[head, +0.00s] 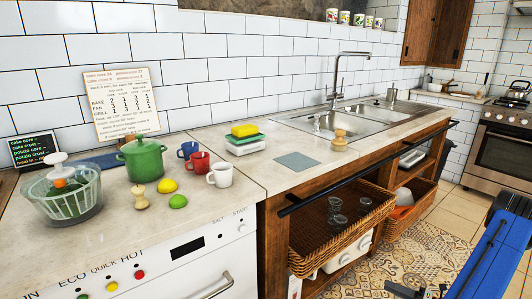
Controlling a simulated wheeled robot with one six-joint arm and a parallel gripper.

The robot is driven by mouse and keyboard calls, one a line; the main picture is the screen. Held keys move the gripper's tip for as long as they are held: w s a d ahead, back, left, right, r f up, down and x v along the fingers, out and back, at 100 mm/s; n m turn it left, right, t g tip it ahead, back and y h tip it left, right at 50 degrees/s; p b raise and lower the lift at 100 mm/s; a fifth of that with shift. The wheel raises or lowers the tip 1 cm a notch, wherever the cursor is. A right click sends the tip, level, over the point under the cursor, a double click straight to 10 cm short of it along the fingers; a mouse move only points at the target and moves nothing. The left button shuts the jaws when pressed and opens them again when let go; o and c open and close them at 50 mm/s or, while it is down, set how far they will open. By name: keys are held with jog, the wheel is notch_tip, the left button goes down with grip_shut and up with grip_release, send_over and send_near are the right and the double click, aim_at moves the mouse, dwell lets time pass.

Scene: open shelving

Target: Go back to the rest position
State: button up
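My blue arm reaches in at the lower right corner of the head view. A dark part at the bottom edge, left of the blue link, looks like my gripper (416,291). It is cut off by the frame, and its fingers cannot be made out. It is over the patterned floor, apart from the counter and baskets. Nothing can be seen held in it.
A counter (255,180) holds a green pot (143,161), a glass bowl (62,192), several mugs, a lemon, a lime and sponges (245,138). A wicker basket (338,232) juts out below. A stove (503,145) stands far right. The tiled floor (420,255) between is clear.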

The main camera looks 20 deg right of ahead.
jog(key=w+a+r+n+g+y, duration=0.1)
jog(key=w+a+r+n+g, duration=0.1)
jog(key=a+r+n+g, duration=0.35)
jog(key=w+a+r+n+g+y, duration=0.1)
jog(key=w+a+r+n+g, duration=0.15)
jog(key=a+r+n, duration=0.6)
jog(key=s+a+r+n+g+h, duration=0.25)
jog(key=a+r+n+g, duration=0.4)
jog(key=a+r, duration=0.7)
jog(key=s+a+r+n+t+h, duration=0.2)
jog(key=s+a+r+n+h, duration=0.2)
jog(key=s+a+r+n, duration=0.2)
jog(key=s+a+r+n+t+h, duration=0.3)
jog(key=s+a+r+n+h, duration=0.2)
jog(key=s+r+n, duration=0.5)
jog(key=shift+s+a+r+n, duration=0.2)
jog(key=shift+s+a+n, duration=1)
jog(key=shift+s+n, duration=1.65)
jog(key=shift+w+n, duration=0.5)
jog(key=shift+w, duration=0.05)
